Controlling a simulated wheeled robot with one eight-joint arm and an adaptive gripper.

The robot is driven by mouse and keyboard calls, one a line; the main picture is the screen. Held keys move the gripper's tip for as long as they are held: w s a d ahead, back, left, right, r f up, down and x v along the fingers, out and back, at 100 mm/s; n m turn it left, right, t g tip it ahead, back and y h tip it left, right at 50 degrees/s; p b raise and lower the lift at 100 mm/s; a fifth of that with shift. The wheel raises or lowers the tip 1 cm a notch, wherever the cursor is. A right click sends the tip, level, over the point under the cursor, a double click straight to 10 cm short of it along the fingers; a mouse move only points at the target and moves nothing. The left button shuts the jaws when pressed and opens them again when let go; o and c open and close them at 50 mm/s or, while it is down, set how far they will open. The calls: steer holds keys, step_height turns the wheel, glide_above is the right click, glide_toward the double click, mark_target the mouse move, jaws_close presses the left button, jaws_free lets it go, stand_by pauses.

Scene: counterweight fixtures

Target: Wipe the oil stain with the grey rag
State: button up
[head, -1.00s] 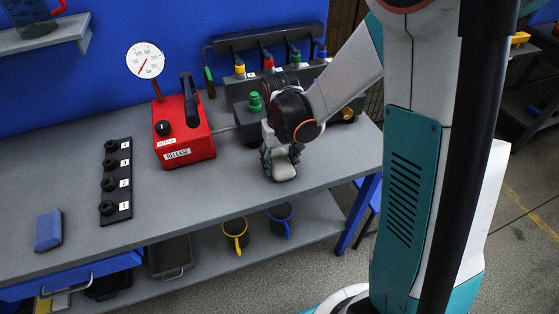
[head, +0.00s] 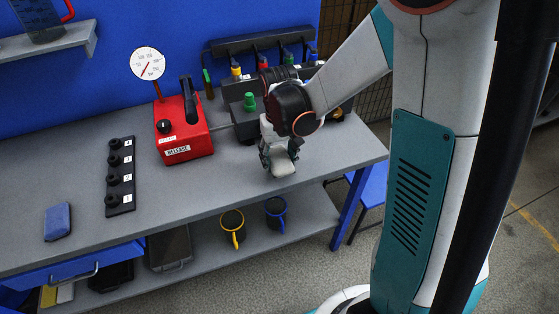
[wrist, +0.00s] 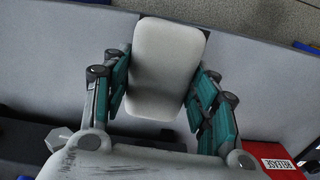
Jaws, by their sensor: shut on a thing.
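The grey rag (head: 283,166), a pale rounded pad, is held in my gripper (head: 279,156) over the right part of the grey workbench, near its front edge. In the wrist view the rag (wrist: 166,70) sits between the two green-padded fingers, which are shut on it. It is at or just above the bench top; I cannot tell whether it touches. A thin dark edge shows behind the rag's far end in the wrist view; I cannot tell if it is stain or shadow. No oil stain shows clearly in either view.
A red box with a RELEASE label (head: 178,151) and a gauge (head: 148,64) stands left of my gripper. A dark unit with a green knob (head: 249,103) is behind it. A black numbered strip (head: 121,176) and blue sponge (head: 58,221) lie left. Mugs (head: 232,222) stand on the lower shelf.

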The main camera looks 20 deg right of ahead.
steer(key=shift+r+p, duration=0.9)
steer(key=shift+r, duration=0.65)
steer(key=shift+f, duration=0.1)
